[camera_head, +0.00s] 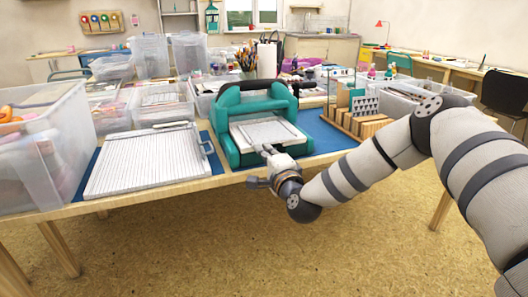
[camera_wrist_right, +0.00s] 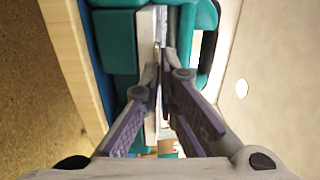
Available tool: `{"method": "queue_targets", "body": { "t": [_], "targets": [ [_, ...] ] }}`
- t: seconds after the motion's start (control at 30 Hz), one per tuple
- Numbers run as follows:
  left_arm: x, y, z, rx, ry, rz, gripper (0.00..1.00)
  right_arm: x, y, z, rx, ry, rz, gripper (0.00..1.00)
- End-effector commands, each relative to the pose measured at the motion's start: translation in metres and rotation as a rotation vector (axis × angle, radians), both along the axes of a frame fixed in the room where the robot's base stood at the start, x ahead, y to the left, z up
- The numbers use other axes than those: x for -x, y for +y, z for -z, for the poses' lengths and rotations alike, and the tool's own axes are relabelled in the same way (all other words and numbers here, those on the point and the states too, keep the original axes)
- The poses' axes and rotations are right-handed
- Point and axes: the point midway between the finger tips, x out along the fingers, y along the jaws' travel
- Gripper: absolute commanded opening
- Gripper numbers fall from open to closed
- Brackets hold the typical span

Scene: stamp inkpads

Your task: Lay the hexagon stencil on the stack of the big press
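The big press (camera_head: 226,125) is teal with a dark top handle and stands on the blue mat. A pale, lined stack (camera_head: 267,133) lies in its opening and sticks out towards me. My right gripper (camera_head: 267,151) is at the front edge of this stack. In the right wrist view the fingertips (camera_wrist_right: 158,66) are nearly together beside the pale edge of the stack (camera_wrist_right: 146,22). I cannot tell whether a thin sheet is between them. I cannot make out a hexagon stencil. My left gripper is out of view.
A wooden rack (camera_head: 366,127) with upright plates, one patterned with triangles (camera_head: 364,105), stands right of the press. A white ribbed board (camera_head: 145,163) lies to the left. Clear bins (camera_head: 48,145) fill the far left. Some blue mat (camera_head: 325,136) is bare between press and rack.

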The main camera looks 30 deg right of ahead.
Motion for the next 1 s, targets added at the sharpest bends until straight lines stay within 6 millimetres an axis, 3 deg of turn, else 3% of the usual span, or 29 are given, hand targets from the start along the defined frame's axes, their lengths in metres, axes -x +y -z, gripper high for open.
{"method": "queue_targets", "body": {
  "t": [0.2, 0.33, 0.37, 0.67, 1.0],
  "targets": [
    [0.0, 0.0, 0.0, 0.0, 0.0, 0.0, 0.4, 0.0, 0.0, 0.001, 0.0, 0.002, -0.001, 0.0],
    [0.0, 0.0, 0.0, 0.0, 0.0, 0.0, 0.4, 0.0, 0.0, 0.001, 0.0, 0.002, -0.001, 0.27],
    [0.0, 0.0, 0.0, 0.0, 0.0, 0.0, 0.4, 0.0, 0.0, 0.001, 0.0, 0.002, -0.001, 0.28],
    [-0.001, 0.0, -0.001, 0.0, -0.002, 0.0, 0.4, 0.001, 0.0, 0.001, 0.0, 0.002, -0.001, 0.28],
    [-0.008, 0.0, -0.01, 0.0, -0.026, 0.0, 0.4, 0.021, 0.005, -0.002, 0.0, 0.0, -0.001, 0.28]
  ]
}}
